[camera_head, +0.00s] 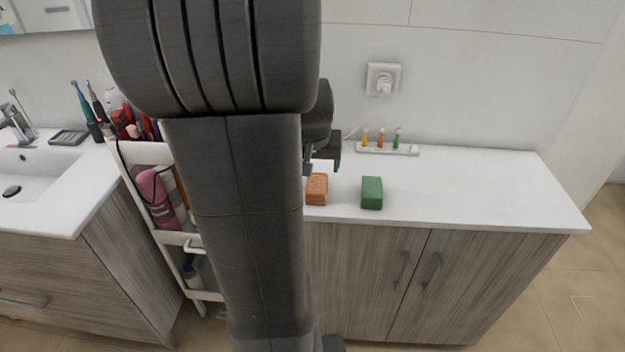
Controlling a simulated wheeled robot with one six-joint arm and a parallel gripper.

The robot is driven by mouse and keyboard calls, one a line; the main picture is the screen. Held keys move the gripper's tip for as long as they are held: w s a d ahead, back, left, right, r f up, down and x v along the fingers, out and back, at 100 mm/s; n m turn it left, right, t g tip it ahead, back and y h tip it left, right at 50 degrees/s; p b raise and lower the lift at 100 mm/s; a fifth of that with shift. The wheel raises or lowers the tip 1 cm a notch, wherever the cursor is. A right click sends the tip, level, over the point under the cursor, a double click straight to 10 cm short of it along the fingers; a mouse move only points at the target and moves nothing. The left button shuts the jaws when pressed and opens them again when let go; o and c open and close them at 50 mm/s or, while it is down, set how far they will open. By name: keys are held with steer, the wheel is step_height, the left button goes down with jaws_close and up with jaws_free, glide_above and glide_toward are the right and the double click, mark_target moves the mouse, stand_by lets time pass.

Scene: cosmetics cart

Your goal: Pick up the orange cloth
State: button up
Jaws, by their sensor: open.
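The orange cloth (317,189) looks like a small block-shaped bundle. It sits on the white countertop near its front edge, just right of my arm. My gripper (322,163) is small and dark in the picture, just behind and above the orange cloth, partly hidden by my arm. Its jaws are open, and I see no contact with the cloth. A similar green block (372,193) stands to the right of the orange cloth, with a gap between them.
A white holder (387,149) with several small coloured items stands against the wall below an outlet (383,78). A white cart (188,240) with cosmetics stands left of my arm, beside a sink (35,180). The countertop's right side (490,185) is clear.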

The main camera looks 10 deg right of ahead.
mark_target(317, 182)
steer(key=x, duration=0.6)
steer(key=shift+p+x, duration=0.35)
steer(key=shift+x, duration=2.25)
steer(key=shift+d, duration=0.2)
steer(key=c, duration=1.1)
steer(key=shift+c, duration=0.3)
steer(key=shift+r, duration=0.15)
step_height(317, 182, up, 10)
steer(key=shift+f, duration=0.1)
